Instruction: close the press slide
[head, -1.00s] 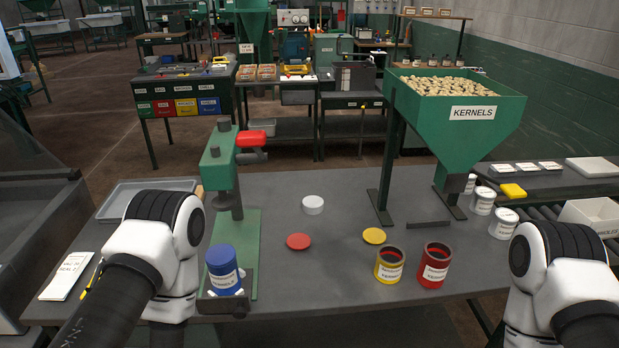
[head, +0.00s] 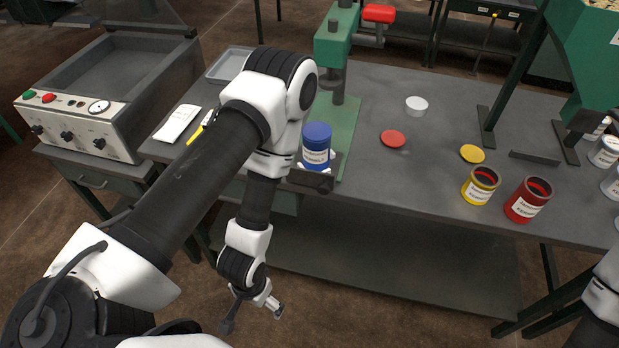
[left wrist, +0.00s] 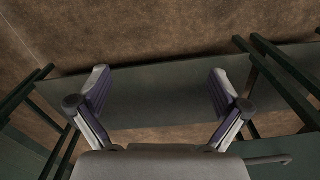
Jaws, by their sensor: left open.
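The green press (head: 338,50) stands on the workbench, with its red handle (head: 378,14) at the top. Its slide (head: 318,181) is at the front of the press base by the bench edge, partly behind my left arm. A closed blue can (head: 316,146) labelled KERNELS stands upright on the slide, in front of the press column. My left gripper (head: 253,318) hangs low in front of the bench, below the slide and apart from it. It is open and empty; the left wrist view shows its two spread fingers (left wrist: 160,82). My right gripper is out of view.
The bench (head: 420,190) holds a red lid (head: 393,138), yellow lid (head: 472,153), white lid (head: 416,105), and open yellow (head: 480,186) and red (head: 527,200) cans. A control box (head: 75,115) stands left. Floor before the bench is clear.

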